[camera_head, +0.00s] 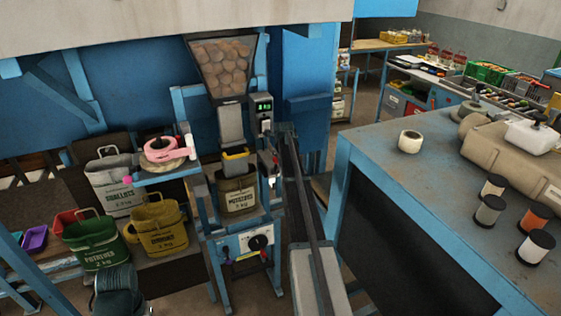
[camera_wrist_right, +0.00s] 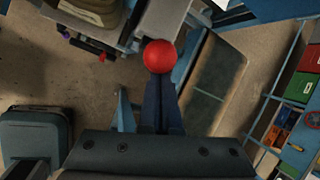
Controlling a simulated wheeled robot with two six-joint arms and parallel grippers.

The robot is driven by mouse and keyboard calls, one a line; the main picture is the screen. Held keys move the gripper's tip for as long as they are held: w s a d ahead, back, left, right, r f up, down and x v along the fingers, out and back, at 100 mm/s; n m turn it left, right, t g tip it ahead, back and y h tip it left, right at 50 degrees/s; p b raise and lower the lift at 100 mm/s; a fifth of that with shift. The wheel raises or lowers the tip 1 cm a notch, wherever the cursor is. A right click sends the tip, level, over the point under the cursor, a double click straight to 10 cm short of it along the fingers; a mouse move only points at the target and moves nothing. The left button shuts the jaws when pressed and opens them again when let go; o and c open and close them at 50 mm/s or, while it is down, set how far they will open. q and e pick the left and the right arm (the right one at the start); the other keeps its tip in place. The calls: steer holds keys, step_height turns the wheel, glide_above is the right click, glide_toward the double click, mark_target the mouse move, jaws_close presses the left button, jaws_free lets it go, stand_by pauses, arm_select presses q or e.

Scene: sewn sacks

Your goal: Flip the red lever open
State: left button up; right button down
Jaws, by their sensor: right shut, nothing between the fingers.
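The round red knob of the lever (camera_wrist_right: 160,56) shows in the right wrist view, straight beyond my fingertips. Its shaft is hidden. My right gripper (camera_wrist_right: 161,82) is shut and empty, its two dark fingers side by side. The tips overlap the knob's lower edge in the picture; I cannot tell whether they touch it. In the head view a small red spot (camera_head: 275,159) shows on the right side of the filling machine (camera_head: 231,127); it is too small to tell as the lever. I cannot make out my right gripper there. My left gripper is not in view.
A control panel with a black dial (camera_head: 259,242) sits below. More sacks (camera_head: 158,230) stand at left. A blue-edged workbench (camera_head: 384,160) with spools fills the right.

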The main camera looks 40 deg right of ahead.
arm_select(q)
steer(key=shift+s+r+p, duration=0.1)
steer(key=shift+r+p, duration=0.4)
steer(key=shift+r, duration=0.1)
arm_select(e)
steer(key=shift+w+d+r, duration=0.2)
steer(key=shift+w+r, duration=0.15)
steer(key=shift+w, duration=0.35)
steer(key=shift+w+d+r, duration=0.2)
steer(key=shift+w+r, duration=0.1)
steer(key=shift+w, duration=0.65)
steer(key=shift+s, duration=0.1)
steer(key=shift+s+f, duration=0.15)
steer(key=shift+s, duration=0.25)
arm_select(q)
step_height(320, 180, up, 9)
steer(key=p, duration=0.8)
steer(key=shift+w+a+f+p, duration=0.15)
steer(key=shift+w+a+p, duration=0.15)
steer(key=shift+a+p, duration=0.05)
arm_select(e)
steer(key=d+v, duration=0.2)
steer(key=v, duration=0.7)
steer(key=shift+s+a+r, duration=0.2)
steer(key=shift+s+r, duration=0.05)
steer(key=shift+r, duration=0.15)
